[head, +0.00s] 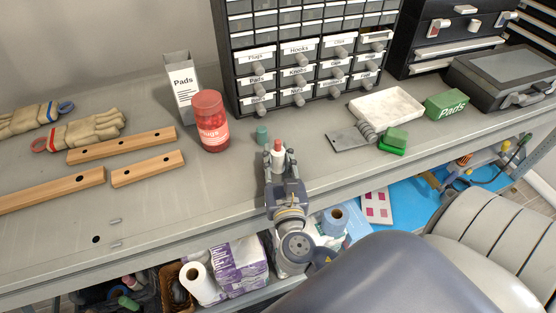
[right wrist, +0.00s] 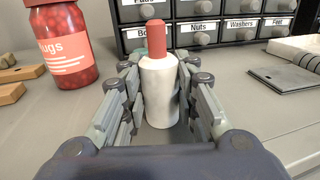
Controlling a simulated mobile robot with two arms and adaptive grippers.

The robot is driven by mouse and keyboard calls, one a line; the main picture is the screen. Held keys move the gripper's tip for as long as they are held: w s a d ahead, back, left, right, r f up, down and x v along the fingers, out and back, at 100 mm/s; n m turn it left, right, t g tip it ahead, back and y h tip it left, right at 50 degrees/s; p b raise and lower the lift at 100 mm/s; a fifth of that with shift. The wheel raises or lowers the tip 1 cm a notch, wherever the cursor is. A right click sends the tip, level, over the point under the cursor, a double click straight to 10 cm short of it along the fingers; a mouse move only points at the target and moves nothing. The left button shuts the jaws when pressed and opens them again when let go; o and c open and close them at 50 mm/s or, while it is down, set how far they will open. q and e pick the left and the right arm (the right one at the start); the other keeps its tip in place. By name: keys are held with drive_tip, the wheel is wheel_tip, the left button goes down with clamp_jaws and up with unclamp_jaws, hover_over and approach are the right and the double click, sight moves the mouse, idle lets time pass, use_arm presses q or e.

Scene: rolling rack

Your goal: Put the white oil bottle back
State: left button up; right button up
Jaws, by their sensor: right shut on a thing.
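The white oil bottle (head: 278,158) has a red cap and stands upright between the fingers of my right gripper (head: 276,168), over the workbench. In the right wrist view the white bottle (right wrist: 158,95) is in the middle, with the fingers of my right gripper (right wrist: 160,88) closed on both its sides. The fingers hide part of its lower body. I cannot tell whether its base touches the bench. My left gripper is not in view.
A red jar (head: 211,122) and a Pads box (head: 182,90) stand left of the bottle. A labelled drawer cabinet (head: 300,95) is behind. A white tray (head: 386,106), green Pads box (head: 446,104) and green blocks (head: 394,140) are to the right. Wooden bars (head: 122,145) lie left.

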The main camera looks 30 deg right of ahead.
drive_tip(key=o, duration=1.1)
drive_tip(key=shift+f, duration=0.1)
drive_tip(key=shift+c, duration=0.2)
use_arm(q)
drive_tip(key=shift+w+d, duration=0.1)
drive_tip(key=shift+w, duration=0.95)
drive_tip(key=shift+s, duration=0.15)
use_arm(e)
drive_tip(key=shift+s, duration=0.1)
use_arm(q)
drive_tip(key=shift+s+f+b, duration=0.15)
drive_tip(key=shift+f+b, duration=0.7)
drive_tip(key=shift+b, duration=0.05)
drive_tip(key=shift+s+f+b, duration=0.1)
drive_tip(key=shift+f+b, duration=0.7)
drive_tip(key=shift+b, duration=0.1)
use_arm(e)
drive_tip(key=v, duration=1.2)
drive_tip(key=shift+a, duration=0.1)
